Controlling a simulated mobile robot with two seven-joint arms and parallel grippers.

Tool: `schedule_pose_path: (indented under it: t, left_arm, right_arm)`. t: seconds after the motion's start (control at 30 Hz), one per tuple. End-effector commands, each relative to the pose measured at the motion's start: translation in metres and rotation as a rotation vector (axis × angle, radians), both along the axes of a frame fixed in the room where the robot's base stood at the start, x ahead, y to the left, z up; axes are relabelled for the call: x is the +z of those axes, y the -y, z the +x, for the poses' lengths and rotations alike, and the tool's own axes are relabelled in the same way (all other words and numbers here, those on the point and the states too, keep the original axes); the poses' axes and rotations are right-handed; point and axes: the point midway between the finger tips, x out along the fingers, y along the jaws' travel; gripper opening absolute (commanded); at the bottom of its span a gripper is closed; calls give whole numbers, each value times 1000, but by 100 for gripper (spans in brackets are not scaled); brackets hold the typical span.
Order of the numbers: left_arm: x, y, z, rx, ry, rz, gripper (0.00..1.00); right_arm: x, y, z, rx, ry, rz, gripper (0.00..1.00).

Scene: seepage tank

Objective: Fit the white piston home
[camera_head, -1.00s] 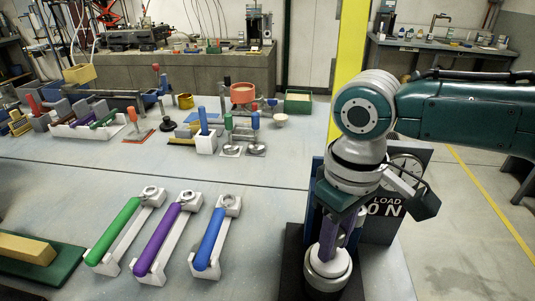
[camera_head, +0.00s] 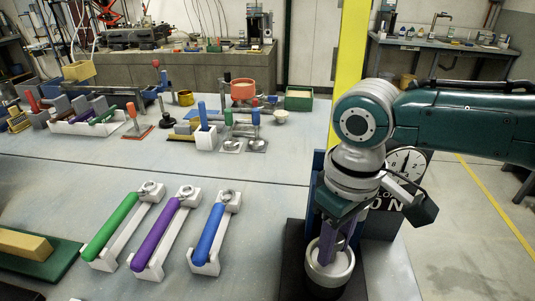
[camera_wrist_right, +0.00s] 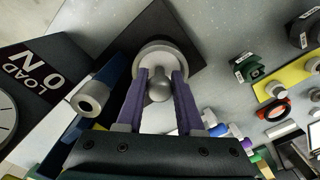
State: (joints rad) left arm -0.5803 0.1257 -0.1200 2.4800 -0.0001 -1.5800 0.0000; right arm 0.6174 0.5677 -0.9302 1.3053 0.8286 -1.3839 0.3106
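The white piston (camera_wrist_right: 160,58) shows in the right wrist view as a pale disc with a grey knob (camera_wrist_right: 158,88) on top. It sits down inside the round grey cylinder (camera_head: 329,284), which stands on a dark base in the head view. My right gripper (camera_wrist_right: 160,78) points down over it, its purple fingers on either side of the knob and apparently closed on it. In the head view the fingertips (camera_head: 332,256) reach into the cylinder's mouth and hide part of the piston. How deep the piston sits is hard to tell. My left gripper is out of view.
A load panel (camera_head: 384,199) with a dial (camera_head: 405,166) stands right behind the cylinder, partly hidden by my arm. A yellow post (camera_head: 350,70) rises behind. Green, purple and blue handled tools (camera_head: 211,237) lie to the left. Table between them and the base is clear.

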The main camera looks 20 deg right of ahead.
Motion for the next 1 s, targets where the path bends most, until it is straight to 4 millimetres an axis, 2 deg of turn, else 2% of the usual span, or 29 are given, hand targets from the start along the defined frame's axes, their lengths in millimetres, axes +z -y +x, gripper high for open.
schedule_pose_path:
  t: [0.03, 0.27, 0.57, 0.67, 1.0]
  left_arm:
    - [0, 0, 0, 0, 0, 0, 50]
    - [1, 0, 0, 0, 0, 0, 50]
    - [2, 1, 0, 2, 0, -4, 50]
    - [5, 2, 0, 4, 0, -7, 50]
    - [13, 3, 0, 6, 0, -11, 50]
  right_arm:
    - [1, 0, 0, 0, 1, 0, 42]
    - [1, 0, 0, 0, 1, 0, 68]
    - [4, 0, 0, 0, 1, 0, 68]
    - [16, 0, 1, 0, 3, 2, 68]
    - [82, 0, 1, 1, 4, 0, 68]
